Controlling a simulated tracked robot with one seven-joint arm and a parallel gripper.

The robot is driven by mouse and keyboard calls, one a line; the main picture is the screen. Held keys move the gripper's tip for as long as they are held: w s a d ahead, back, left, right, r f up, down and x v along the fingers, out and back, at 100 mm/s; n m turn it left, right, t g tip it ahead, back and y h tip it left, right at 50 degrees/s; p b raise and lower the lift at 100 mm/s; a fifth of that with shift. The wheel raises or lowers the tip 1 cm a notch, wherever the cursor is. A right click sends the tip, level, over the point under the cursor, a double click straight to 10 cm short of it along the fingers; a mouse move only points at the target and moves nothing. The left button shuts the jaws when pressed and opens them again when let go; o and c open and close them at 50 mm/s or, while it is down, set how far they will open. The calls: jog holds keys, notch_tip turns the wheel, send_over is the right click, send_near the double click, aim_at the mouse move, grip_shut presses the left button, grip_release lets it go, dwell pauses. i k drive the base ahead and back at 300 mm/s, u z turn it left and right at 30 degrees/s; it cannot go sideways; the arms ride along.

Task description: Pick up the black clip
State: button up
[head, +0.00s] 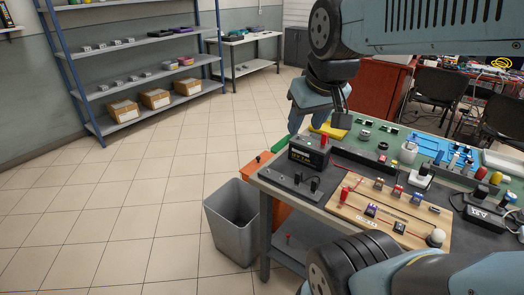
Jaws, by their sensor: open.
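My gripper (341,117) hangs from the wrist at the upper middle of the head view, above the far left part of the workbench. It is open, and nothing shows between its fingers. A small black clip (399,228) appears on the front part of the wooden board (345,207), among small red, blue and purple pieces. It is too small to make out in detail. Two other small upright black pieces (313,184) stand on the dark mat left of the board; I cannot tell whether they are clips. My gripper is apart from all of these.
A black battery-like box (309,152) stands at the bench's left, with a red piece on top. Another dark box (485,212) is at the right. A grey bin (232,222) stands on the floor beside the bench. Blue-framed shelves (140,80) stand at the back left.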

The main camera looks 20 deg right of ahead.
aim_at(297, 177)
jog(key=u, duration=0.4)
jog(key=k, duration=1.35)
jog(key=z, duration=0.45)
jog(key=i, duration=1)
jog(key=u, duration=0.05)
